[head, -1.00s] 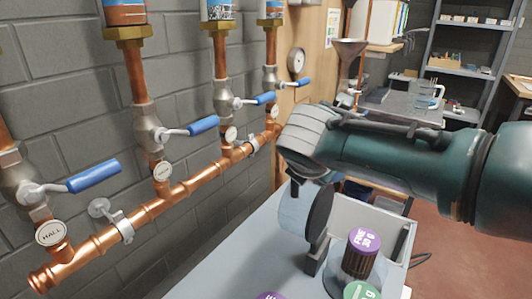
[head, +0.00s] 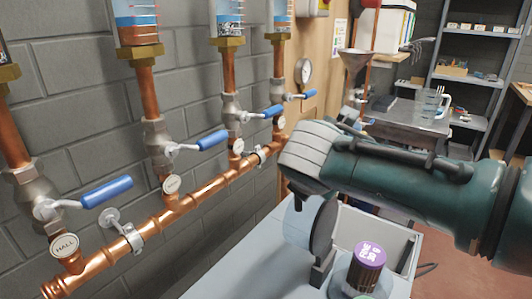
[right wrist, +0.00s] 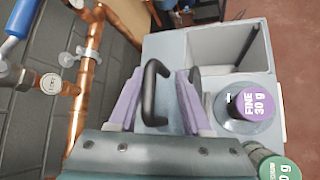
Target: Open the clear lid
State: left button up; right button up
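My right gripper (right wrist: 160,98) is open, with two purple fingers around a black D-shaped handle (right wrist: 151,90) on the grey box. A gap shows between the handle and the right finger; contact with the left finger is unclear. In the head view the right gripper's wrist reaches over the box from the right, and its fingertips are hard to make out. A pale, see-through piece (head: 296,224) and a dark oval shape stand below it; I cannot tell whether they are the clear lid. My left gripper is not in view.
The grey box (right wrist: 240,80) has an open compartment at its far side. A purple-capped jar (right wrist: 245,107) and a green-capped jar (right wrist: 280,170) stand to the right of the fingers. Copper pipes (head: 205,192) with blue-handled valves run along the wall at left.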

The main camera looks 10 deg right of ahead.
jog(key=p+v, duration=0.2)
jog(key=v, duration=0.4)
jog(key=shift+s+a+r+p, duration=0.15)
jog(key=shift+s+r+p, duration=0.05)
jog(key=shift+r+p, duration=0.1)
jog(key=shift+s+a+r, duration=0.15)
jog(key=shift+s+r, duration=0.1)
jog(key=shift+s, duration=0.1)
